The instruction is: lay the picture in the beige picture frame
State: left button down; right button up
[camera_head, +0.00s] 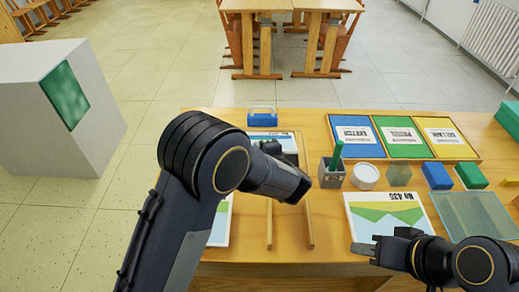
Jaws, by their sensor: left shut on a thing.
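My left gripper (300,190) reaches over the middle of the table. Its fingertips and the thing it is shut on are mostly hidden by my own arm. A picture (280,140) with white and blue-green areas shows behind it, with a thin beige edge (298,143) on its right. Two beige wooden strips (308,229) run beneath the gripper; I cannot tell whether they belong to the beige picture frame. Another landscape picture (219,232) is half hidden behind my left arm. A landscape picture (388,217) lies at right. My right gripper (363,248) is at its lower edge; its opening is unclear.
A pen pot (332,175) with a green marker, a white round tub (365,176), and blue (437,176) and green (471,176) blocks stand right of centre. Three coloured panels (404,137) lie behind them. A blue-handled object (262,117) stands at the table's back edge.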

pick_arm(q)
jog(key=shift+p, duration=0.75)
dwell(0.4)
jog(key=c, duration=1.5)
grip_release()
jog(key=shift+o, duration=0.2)
jog(key=v, duration=0.8)
jog(key=shift+a+p, duration=0.1)
jog(key=shift+p, duration=0.2)
